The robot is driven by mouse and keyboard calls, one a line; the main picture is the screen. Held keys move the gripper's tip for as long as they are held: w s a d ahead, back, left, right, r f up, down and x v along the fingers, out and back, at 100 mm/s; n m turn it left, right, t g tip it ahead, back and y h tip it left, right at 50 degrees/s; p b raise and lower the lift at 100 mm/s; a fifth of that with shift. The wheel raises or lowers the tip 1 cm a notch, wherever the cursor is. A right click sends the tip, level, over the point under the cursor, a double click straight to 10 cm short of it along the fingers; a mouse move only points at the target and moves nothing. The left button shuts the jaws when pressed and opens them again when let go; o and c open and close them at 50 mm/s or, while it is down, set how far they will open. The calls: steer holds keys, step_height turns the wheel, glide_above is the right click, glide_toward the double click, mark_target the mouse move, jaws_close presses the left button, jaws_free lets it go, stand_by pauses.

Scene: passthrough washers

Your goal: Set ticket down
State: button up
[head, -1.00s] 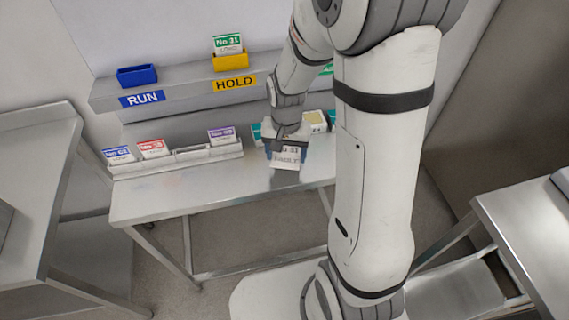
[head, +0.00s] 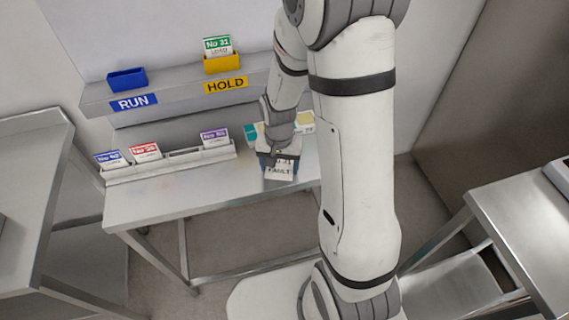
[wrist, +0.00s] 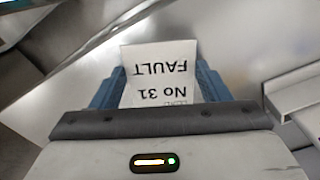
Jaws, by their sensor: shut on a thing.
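The ticket (head: 279,171) is a white card reading "No 31 FAULT". My gripper (head: 278,160) is shut on it and holds it above the steel table (head: 200,196), near the table's front. In the wrist view the ticket (wrist: 160,72) sits between the blue fingers of my gripper (wrist: 158,88), its print upside down in that view. Part of the ticket's upper end is hidden by the gripper. I cannot tell exactly how far it is from the table top.
A rack (head: 172,165) with blue, red and purple tickets stands left on the table. On the shelf (head: 175,92) above are an empty-looking blue RUN holder (head: 127,79) and a yellow HOLD holder (head: 222,64) with a green-topped ticket. Teal and yellow items lie behind my gripper.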

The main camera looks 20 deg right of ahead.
mark_target(280, 170)
steer(key=shift+s+f, duration=0.35)
steer(key=shift+f, duration=0.2)
steer(key=o, duration=1)
steer(key=shift+a+f, duration=0.1)
steer(key=shift+f, duration=0.05)
steer(key=shift+s, duration=0.1)
steer(key=shift+r+p, duration=0.4)
steer(key=shift+r, duration=0.2)
step_height(280, 170, up, 11)
steer(key=s+d+r+n+t, duration=0.2)
steer(key=s+r+n, duration=0.2)
steer(key=s+r, duration=0.7)
steer(key=shift+s+d+n+t, duration=0.3)
steer(key=shift+s+t, duration=0.1)
steer(key=shift+s, duration=0.3)
